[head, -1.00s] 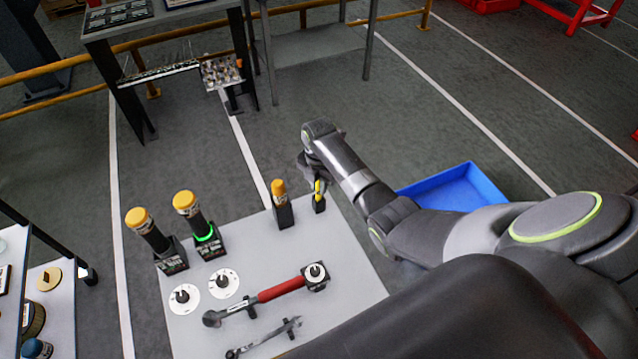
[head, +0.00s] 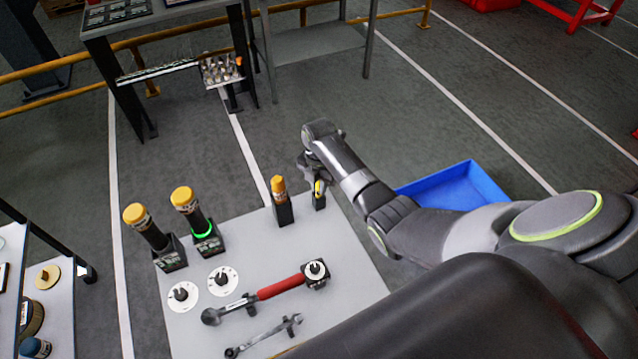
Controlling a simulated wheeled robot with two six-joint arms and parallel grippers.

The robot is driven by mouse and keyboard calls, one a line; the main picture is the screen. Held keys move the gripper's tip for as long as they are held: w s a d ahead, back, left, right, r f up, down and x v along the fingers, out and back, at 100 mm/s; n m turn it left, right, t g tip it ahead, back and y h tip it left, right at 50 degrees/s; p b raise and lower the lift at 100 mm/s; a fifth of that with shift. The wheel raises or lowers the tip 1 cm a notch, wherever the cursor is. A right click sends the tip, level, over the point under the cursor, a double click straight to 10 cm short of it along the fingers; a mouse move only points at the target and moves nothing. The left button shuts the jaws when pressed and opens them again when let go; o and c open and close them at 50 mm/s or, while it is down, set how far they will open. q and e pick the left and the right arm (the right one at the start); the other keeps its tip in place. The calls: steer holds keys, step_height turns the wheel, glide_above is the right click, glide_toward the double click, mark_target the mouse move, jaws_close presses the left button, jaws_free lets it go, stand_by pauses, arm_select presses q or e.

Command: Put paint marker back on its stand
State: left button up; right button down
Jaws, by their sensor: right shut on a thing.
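My right gripper (head: 314,184) is at the back right of the grey table, shut on the yellow paint marker (head: 319,187). The marker is upright in or just above a small black stand (head: 319,202); I cannot tell if it is fully seated. The fingers partly hide it. A second black stand (head: 284,214) just to the left holds an orange-yellow marker-like item (head: 278,185). My left gripper is not in view.
The grey table (head: 345,250) also carries two yellow-capped black tools (head: 143,226) in holders, two white dials (head: 222,280), a red-handled wrench (head: 275,290) and a smaller wrench (head: 262,337). A blue tray (head: 455,190) lies right, behind my arm.

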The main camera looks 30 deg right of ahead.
steer(key=shift+f, duration=0.15)
steer(key=c, duration=1.3)
jaws_free()
step_height(320, 180, up, 11)
steer(key=shift+w+f+b, duration=0.1)
steer(key=shift+f+b, duration=0.1)
steer(key=shift+b, duration=0.5)
step_height(320, 180, up, 7)
steer(key=p, duration=0.3)
steer(key=shift+p, duration=0.4)
steer(key=shift+f, duration=0.2)
